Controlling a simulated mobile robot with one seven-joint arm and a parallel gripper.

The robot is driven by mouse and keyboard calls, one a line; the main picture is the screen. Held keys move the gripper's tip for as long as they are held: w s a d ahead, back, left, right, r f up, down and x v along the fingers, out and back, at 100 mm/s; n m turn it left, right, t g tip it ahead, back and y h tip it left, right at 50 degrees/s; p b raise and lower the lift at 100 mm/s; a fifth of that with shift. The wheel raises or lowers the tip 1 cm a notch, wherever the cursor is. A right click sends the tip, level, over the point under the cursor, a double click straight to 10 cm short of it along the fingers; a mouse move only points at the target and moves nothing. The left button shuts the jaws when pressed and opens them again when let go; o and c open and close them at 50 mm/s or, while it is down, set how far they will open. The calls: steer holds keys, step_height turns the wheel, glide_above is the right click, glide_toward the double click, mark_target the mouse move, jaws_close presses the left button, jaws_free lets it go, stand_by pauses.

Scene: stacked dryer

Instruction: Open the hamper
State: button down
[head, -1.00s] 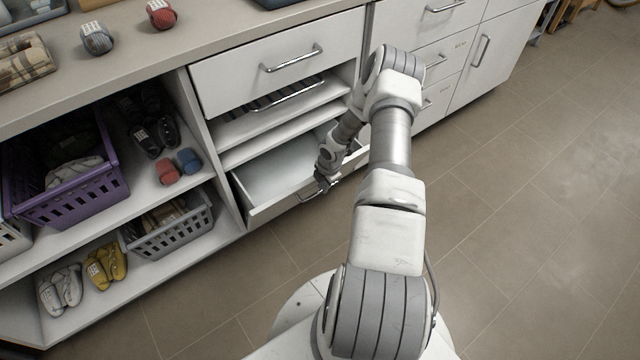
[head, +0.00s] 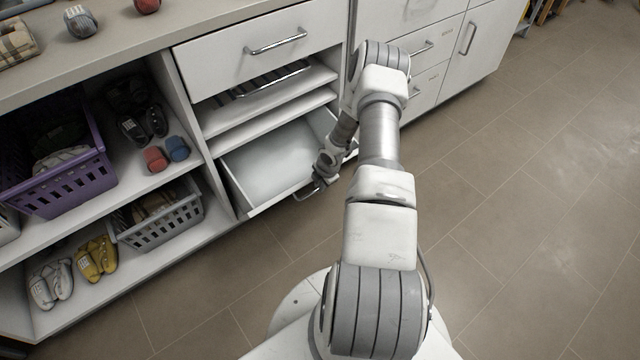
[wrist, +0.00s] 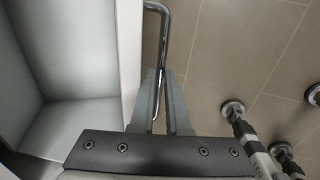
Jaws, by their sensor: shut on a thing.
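The hamper is a white pull-out drawer (head: 262,160) at the bottom of the cabinet. It stands partly pulled out, and its inside looks empty. Its metal bar handle (wrist: 163,30) runs along the outside of the front panel (wrist: 131,50) in the wrist view. My gripper (head: 312,190) is at the drawer's front, low near the floor. In the wrist view my gripper (wrist: 160,80) has its two fingers closed around the handle bar. Part of the drawer's right side is hidden behind my arm in the head view.
A closed drawer (head: 258,48) and shelves (head: 270,112) are above. A purple basket (head: 60,178), a grey basket (head: 160,222) and slippers (head: 96,258) sit on the left shelves. The tiled floor (head: 520,240) in front and to the right is clear.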

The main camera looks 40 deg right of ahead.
steer(key=shift+g, duration=0.5)
steer(key=s+f, duration=0.2)
steer(key=s, duration=0.1)
steer(key=shift+s+f, duration=0.3)
steer(key=shift+f, duration=0.05)
steer(key=c, duration=0.9)
jaws_free()
steer(key=shift+r, duration=0.1)
steer(key=shift+t, duration=0.5)
steer(key=w+p+v, duration=0.1)
steer(key=p+v, duration=0.1)
steer(key=v, duration=0.4)
steer(key=w+p+v, duration=0.1)
steer(key=p+v, duration=0.2)
steer(key=v, duration=0.3)
steer(key=w+r+p+v, duration=0.1)
steer(key=p+v, duration=0.1)
steer(key=v, duration=0.5)
steer(key=shift+w, duration=0.15)
